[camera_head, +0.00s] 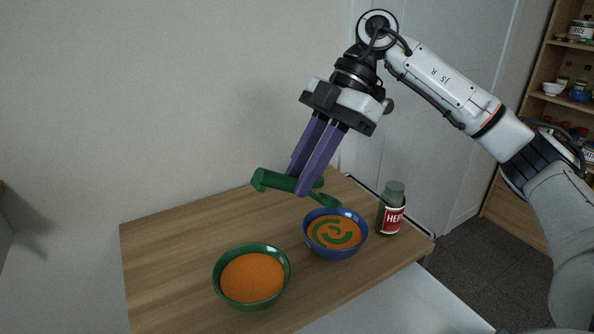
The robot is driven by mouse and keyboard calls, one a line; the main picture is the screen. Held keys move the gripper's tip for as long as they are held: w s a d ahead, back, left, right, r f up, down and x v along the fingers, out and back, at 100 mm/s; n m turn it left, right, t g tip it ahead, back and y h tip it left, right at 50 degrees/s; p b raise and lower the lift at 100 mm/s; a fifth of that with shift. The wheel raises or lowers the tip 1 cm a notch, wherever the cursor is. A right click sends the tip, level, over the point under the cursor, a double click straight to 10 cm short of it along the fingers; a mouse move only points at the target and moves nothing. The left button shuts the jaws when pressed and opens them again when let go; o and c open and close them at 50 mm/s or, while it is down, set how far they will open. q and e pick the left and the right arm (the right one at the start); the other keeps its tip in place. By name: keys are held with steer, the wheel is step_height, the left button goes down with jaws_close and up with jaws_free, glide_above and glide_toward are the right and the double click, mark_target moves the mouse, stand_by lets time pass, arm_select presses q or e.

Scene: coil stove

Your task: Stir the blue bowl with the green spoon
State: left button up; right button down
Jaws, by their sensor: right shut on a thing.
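My right gripper (301,184) has long purple fingers and is shut on the green spoon (271,181). The spoon's thick handle points left and its bowl end (325,200) hangs low on the right, over the far rim of the blue bowl. The blue bowl (322,253) stands on the wooden table and holds orange soup with a curved green swirl on it. From this view I cannot tell whether the spoon tip touches the bowl. My left gripper is not in view.
A green bowl (284,278) of orange soup stands to the left, nearer the front. A green jar with a red label (391,215) stands right of the blue bowl near the edge of the wooden table (165,260). The table's left part is clear. Shelves are at far right.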

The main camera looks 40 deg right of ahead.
mark_target(313, 196)
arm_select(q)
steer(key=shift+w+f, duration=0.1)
arm_select(e)
steer(key=shift+w, duration=0.1)
